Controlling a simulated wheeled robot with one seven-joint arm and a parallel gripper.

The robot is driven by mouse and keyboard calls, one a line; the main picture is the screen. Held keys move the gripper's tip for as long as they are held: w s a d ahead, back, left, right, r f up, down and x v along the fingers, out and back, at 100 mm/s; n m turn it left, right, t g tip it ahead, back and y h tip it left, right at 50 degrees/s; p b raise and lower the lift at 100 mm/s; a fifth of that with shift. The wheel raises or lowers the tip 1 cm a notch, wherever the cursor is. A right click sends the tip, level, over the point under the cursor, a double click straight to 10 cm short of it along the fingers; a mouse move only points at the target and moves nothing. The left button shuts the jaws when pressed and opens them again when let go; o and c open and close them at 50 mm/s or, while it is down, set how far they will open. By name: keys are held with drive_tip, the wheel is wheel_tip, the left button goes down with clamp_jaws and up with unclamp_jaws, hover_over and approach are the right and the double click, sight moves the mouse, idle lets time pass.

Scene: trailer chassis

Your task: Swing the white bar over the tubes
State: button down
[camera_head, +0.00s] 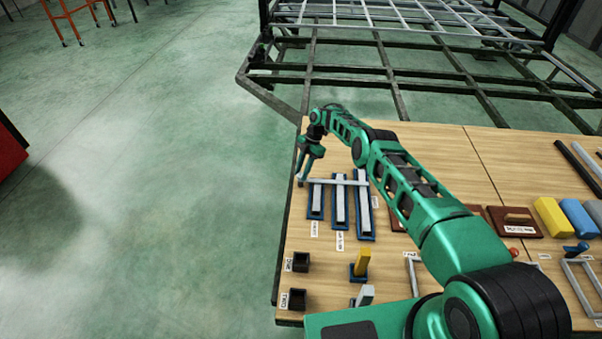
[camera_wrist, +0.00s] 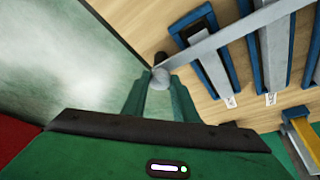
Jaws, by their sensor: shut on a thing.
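The white bar (camera_head: 340,182) lies crosswise over the upper part of three grey tubes (camera_head: 340,208) in blue holders, at the left of the wooden table. In the wrist view the bar (camera_wrist: 226,39) runs from a round end piece between my fingers to the upper right, across the tubes (camera_wrist: 213,88). My gripper (camera_head: 302,177) is at the bar's left end, at the table's left edge. In the wrist view my gripper (camera_wrist: 159,88) is shut on that round end. The bar's right end is close to my arm in the head view. Whether the bar touches the tubes cannot be told.
Two black square cups (camera_head: 300,262) and a yellow block (camera_head: 362,262) in a blue base stand nearer on the table (camera_head: 325,290). Yellow and blue blocks (camera_head: 552,217) lie at the right. A dark metal frame (camera_head: 420,85) stands behind.

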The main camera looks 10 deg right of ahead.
drive_tip(key=c, duration=1.5)
unclamp_jaws()
drive_tip(key=shift+w+r, duration=0.15)
drive_tip(key=shift+w, duration=0.45)
drive_tip(key=shift+o, duration=0.3)
drive_tip(key=shift+s, duration=0.1)
drive_tip(key=w+v, duration=0.1)
drive_tip(key=v, duration=0.9)
drive_tip(key=shift+d+r, duration=0.1)
drive_tip(key=shift+r, duration=0.05)
